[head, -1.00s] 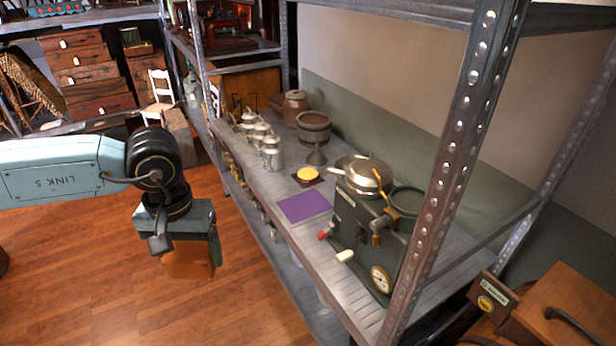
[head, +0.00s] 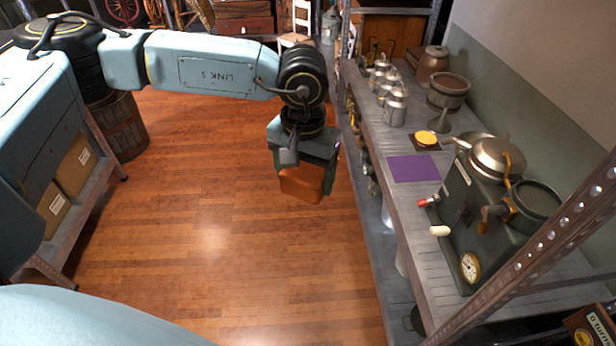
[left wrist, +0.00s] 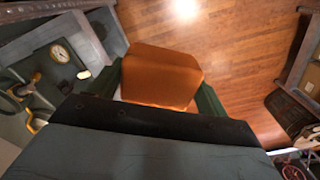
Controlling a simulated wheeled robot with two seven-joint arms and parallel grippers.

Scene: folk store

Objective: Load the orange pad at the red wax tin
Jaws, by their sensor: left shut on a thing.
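My left gripper (head: 303,172) is shut on an orange block-like pad (head: 303,186), held over the floor just left of the shelf. The pad fills the space between the fingers in the left wrist view (left wrist: 160,76). On the shelf top, a round yellow-orange disc (head: 426,137) sits on a small dark reddish square (head: 435,147). I cannot tell whether this is the red wax tin; no other clear red tin shows. A flat purple square (head: 413,168) lies in front of it. My right gripper is not in view.
The grey shelf (head: 409,210) carries a dark machine with a gauge (head: 470,267), several metal canisters (head: 393,110), a goblet (head: 440,123) and a wooden bucket (head: 447,92). A perforated metal post (head: 560,240) stands at the right front. The wooden floor (head: 220,240) is open.

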